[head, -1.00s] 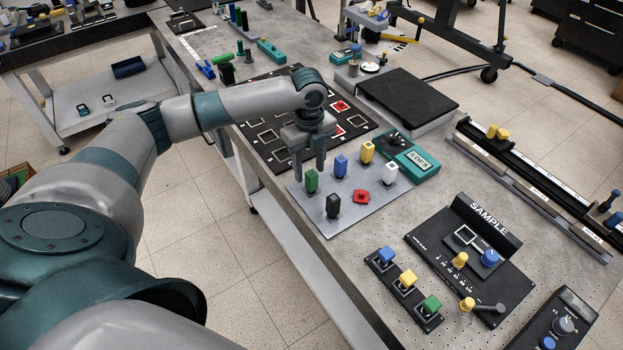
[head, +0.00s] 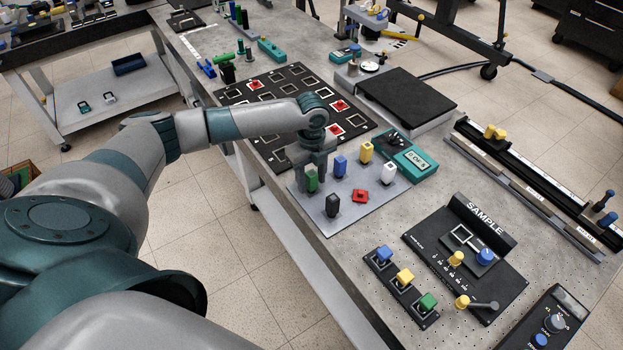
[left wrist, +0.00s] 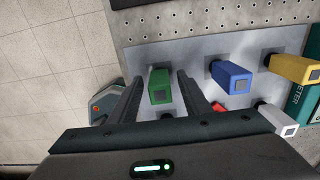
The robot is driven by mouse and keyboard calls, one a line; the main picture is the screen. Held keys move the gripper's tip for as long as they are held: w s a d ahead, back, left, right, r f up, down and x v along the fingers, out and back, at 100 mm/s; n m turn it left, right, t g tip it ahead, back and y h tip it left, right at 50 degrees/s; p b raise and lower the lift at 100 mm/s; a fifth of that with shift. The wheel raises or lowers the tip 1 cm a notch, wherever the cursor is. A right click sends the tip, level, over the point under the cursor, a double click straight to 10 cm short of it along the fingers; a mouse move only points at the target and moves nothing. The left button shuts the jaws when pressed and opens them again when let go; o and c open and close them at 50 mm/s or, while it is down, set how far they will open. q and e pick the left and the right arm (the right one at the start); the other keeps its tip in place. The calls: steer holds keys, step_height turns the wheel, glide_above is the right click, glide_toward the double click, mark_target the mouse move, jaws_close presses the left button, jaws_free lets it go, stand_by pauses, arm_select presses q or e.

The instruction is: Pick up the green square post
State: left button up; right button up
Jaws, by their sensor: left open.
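The green square post (head: 311,180) stands upright on the grey plate (head: 385,205), near its left corner. In the left wrist view the green post (left wrist: 159,87) sits between the two dark fingers. My left gripper (head: 312,180) is open, pointing down, with its fingers on either side of the post; I cannot tell whether they touch it. The left gripper also shows in the left wrist view (left wrist: 157,92). My right gripper is not in view.
Close by on the plate stand a blue post (head: 340,166), a yellow post (head: 366,152), a white post (head: 388,174), a black post (head: 332,205) and a red piece (head: 360,196). A teal meter (head: 416,163) lies behind. The SAMPLE box (head: 468,252) is to the right.

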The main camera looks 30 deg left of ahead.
mark_target(312, 173)
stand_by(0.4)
arm_select(q)
jaws_close()
steer(key=shift+r, duration=0.15)
steer(key=shift+r+b, duration=0.45)
steer(key=shift+r, duration=0.05)
step_height(312, 173, up, 2)
steer(key=shift+w+r+b, duration=0.1)
steer(key=shift+r+b, duration=0.15)
steer(key=shift+b, duration=0.35)
steer(key=w+d+r+b, duration=0.2)
steer(key=d+r, duration=0.5)
steer(key=d, duration=0.4)
steer(key=shift+w+d+b, duration=0.2)
steer(key=shift+w+b, duration=0.05)
steer(key=shift+b, duration=0.5)
steer(key=shift+r, duration=0.1)
